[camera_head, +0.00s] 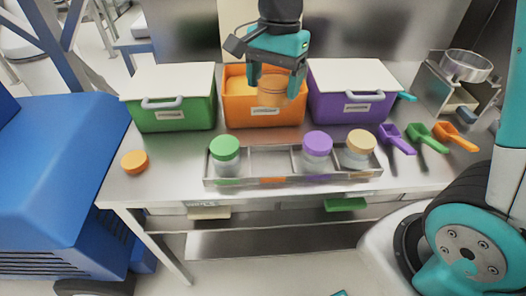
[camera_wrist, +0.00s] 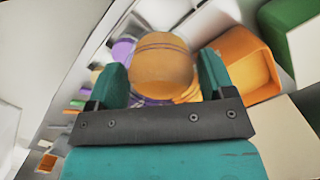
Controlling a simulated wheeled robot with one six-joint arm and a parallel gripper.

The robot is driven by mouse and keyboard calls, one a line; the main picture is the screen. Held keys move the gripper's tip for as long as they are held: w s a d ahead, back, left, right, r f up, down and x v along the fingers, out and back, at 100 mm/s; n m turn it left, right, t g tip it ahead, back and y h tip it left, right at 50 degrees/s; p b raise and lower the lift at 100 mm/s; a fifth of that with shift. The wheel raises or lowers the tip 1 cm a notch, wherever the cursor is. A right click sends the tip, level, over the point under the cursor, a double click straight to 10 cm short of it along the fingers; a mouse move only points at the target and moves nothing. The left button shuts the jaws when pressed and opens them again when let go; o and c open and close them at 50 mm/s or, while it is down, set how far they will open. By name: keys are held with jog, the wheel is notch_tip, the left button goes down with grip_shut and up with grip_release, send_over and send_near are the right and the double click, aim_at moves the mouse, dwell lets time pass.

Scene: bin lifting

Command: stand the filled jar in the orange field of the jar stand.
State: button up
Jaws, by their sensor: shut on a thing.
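My gripper (camera_head: 276,88) is shut on a jar (camera_head: 271,93) with orange-tan content, held above the table in front of the orange bin. In the wrist view the jar (camera_wrist: 162,62) sits between the two teal fingers and looks roughly upright in the head view. The metal jar stand (camera_head: 345,178) lies in front of and below the gripper. Its orange field (camera_head: 270,162), marked by an orange label (camera_head: 273,180), is empty. A green-lidded jar (camera_head: 225,154) stands to its left; a purple-lidded jar (camera_head: 317,150) and a tan-lidded jar (camera_head: 359,149) stand to its right.
The open orange bin (camera_head: 262,117) stands between the closed green bin (camera_head: 175,114) and the closed purple bin (camera_head: 350,106). An orange lid (camera_head: 134,161) lies on the table at left. Purple, green and orange scoops (camera_head: 427,138) lie at right, near a metal pot (camera_head: 466,66).

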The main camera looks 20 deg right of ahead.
notch_tip(320, 180, down, 20)
jog(key=shift+r+p, duration=0.2)
jog(key=shift+p, duration=0.15)
jog(key=shift+f, duration=0.1)
jog(key=o, duration=0.8)
jog(key=shift+c, duration=0.2)
jog(key=shift+o, duration=0.4)
notch_tip(320, 180, up, 12)
jog(key=b, duration=0.1)
jog(key=s+a+r+n+y, duration=0.1)
jog(key=s+a+r+n, duration=0.1)
jog(key=s+r+n, duration=0.3)
jog(key=s+a+r+n+y, duration=0.2)
jog(key=s+r+n, duration=0.3)
jog(key=s+n, duration=0.7)
jog(key=shift+s+a+r+t, duration=0.2)
jog(key=shift+s+t, duration=0.2)
jog(key=shift+s, duration=0.25)
